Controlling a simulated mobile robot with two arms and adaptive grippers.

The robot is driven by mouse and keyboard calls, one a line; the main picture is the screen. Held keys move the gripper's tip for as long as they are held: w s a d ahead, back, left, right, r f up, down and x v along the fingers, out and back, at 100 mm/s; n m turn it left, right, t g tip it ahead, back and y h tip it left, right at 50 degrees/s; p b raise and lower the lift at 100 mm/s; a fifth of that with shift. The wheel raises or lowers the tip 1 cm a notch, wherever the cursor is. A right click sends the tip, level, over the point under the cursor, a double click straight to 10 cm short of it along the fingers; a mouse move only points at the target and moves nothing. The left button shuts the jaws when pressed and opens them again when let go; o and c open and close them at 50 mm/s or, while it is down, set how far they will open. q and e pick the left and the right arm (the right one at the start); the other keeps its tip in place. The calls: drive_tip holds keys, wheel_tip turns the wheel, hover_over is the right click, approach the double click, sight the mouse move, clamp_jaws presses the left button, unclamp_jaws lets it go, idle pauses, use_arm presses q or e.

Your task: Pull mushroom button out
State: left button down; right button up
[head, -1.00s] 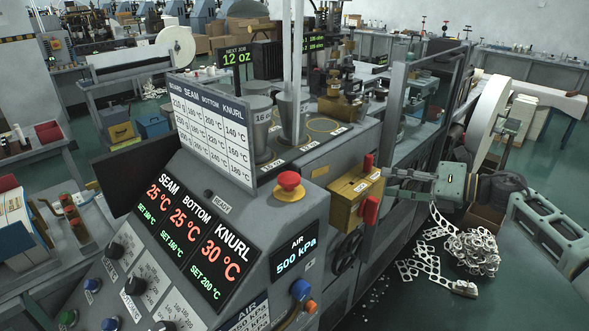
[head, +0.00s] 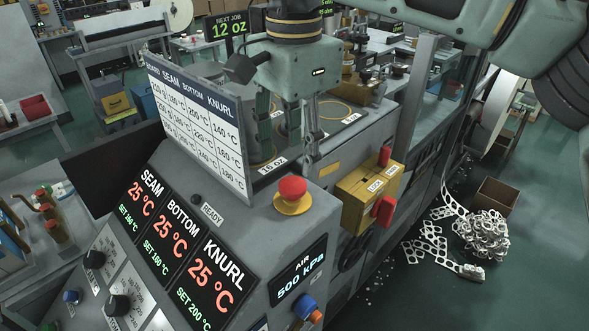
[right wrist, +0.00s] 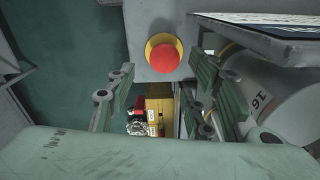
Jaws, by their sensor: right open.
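The red mushroom button (head: 292,188) sits on a yellow base on top of the grey control console (head: 232,217). My right gripper (head: 288,152) points down above and behind the button, near the board's right edge. Its fingers are apart with nothing between them, and they do not appear to touch the button. In the right wrist view the button (right wrist: 164,57) shows centred beyond the open fingers (right wrist: 163,85). My left gripper is not in view.
A temperature board (head: 200,120) stands upright close to my right gripper. A yellow lockout box (head: 362,196) with red handles is right of the button. Cups stand behind the board, one (right wrist: 265,92) near the fingers. Scrap strips (head: 480,235) lie on the floor.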

sight(293, 184)
wheel_tip(293, 184, down, 5)
drive_tip(key=shift+w+f+p, duration=0.1)
drive_tip(key=shift+f+p, duration=0.05)
drive_tip(key=shift+p, duration=0.5)
drive_tip(key=shift+f, duration=0.55)
drive_tip(key=shift+a, duration=0.1)
drive_tip(key=c, duration=0.7)
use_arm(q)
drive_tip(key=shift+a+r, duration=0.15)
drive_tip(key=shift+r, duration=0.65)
use_arm(e)
clamp_jaws()
